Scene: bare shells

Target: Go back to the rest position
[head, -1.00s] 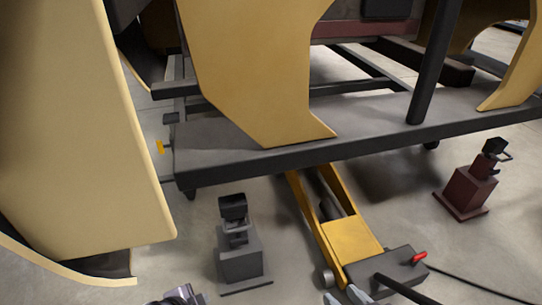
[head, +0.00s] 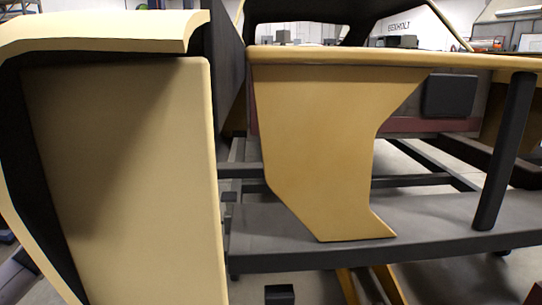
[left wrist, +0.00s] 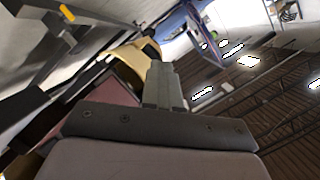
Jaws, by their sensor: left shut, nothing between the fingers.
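In the left wrist view my left gripper (left wrist: 163,88) shows with its grey fingers together and nothing between them. It points up into open space, with a tan panel (left wrist: 125,62) behind its tips. In the head view neither gripper shows. My right gripper is in no view now.
In the head view a large tan door-like panel (head: 125,180) stands close at the left. A tan body shell (head: 315,145) rests over a dark frame (head: 430,222). A black post (head: 505,155) rises at the right. Yellow jack arms (head: 388,283) show below the frame.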

